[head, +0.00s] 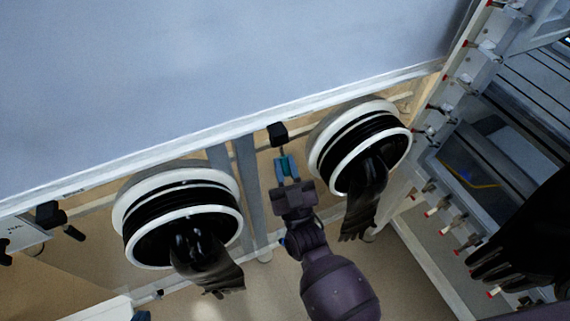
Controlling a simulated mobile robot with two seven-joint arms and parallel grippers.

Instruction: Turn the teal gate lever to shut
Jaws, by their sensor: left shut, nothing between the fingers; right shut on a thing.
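The teal gate lever (286,164) is in the middle of the head view, between the two round glove ports. It hangs below a dark block (278,132) under the edge of the pale panel. My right gripper (287,177) reaches up from the bottom and is shut on the lever, with a finger on either side of it. The fingers cover the lever's lower end. The lever points roughly down the picture, towards my gripper. I cannot read any open or shut marking. My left gripper is not in view.
A glove port with a hanging black glove is on the left (180,215), and another is close to the right of my gripper (360,145). Grey uprights (246,180) stand left of the lever. A frame with several small red-tipped valves (470,85) runs along the right.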

